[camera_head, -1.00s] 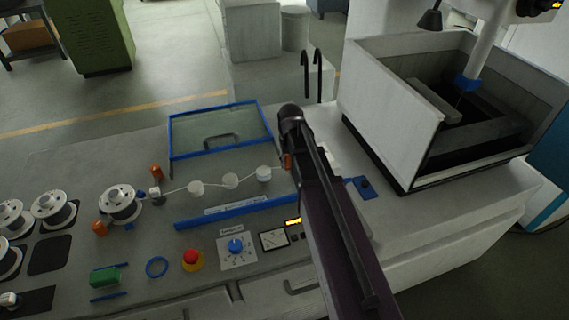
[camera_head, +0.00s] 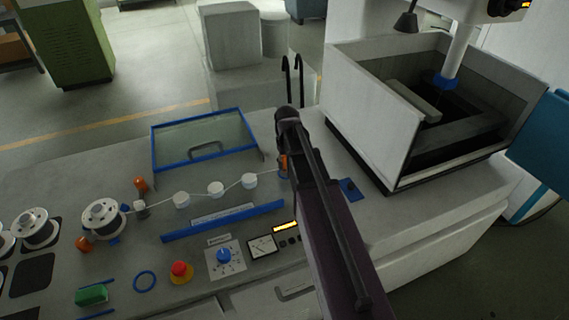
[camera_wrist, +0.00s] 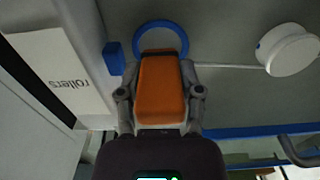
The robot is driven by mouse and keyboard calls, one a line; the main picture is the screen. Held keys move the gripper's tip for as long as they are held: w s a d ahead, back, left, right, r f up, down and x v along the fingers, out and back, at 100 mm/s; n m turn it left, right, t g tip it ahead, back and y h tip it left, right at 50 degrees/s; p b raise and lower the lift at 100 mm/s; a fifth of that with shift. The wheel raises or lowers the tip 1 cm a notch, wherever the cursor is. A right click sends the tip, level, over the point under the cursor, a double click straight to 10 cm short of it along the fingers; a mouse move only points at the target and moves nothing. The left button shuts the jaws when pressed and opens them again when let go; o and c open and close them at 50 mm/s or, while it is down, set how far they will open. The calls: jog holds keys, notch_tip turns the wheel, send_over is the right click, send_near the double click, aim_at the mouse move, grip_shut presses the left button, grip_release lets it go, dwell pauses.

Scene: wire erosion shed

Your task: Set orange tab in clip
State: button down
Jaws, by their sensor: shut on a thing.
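The orange tab (camera_wrist: 161,92) is between the two fingers of my gripper (camera_wrist: 160,75), which is shut on it. A blue ring (camera_wrist: 147,27) shows just beyond the tab's far end, and a small blue block (camera_wrist: 113,58) is to its left. I cannot tell which blue part is the clip, or whether the tab touches it. In the head view a sliver of the orange tab (camera_head: 283,163) shows left of my arm, which hides the gripper. A white wire (camera_wrist: 225,66) runs from the tab's end toward a white roller (camera_wrist: 288,50).
Several white rollers (camera_head: 216,189) carry the wire from a spool (camera_head: 104,218). A blue-framed clear cover (camera_head: 203,112) stands behind them. A blue bar (camera_head: 222,220) lies in front. A white-walled tank (camera_head: 372,115) stands right of my arm. A "rollers" label (camera_wrist: 62,75) shows left.

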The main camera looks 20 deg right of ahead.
jog(key=shift+f+b, duration=0.75)
jog(key=shift+b, duration=0.05)
dwell(0.4)
jog(key=shift+c, duration=0.8)
grip_release()
jog(key=shift+r, duration=0.1)
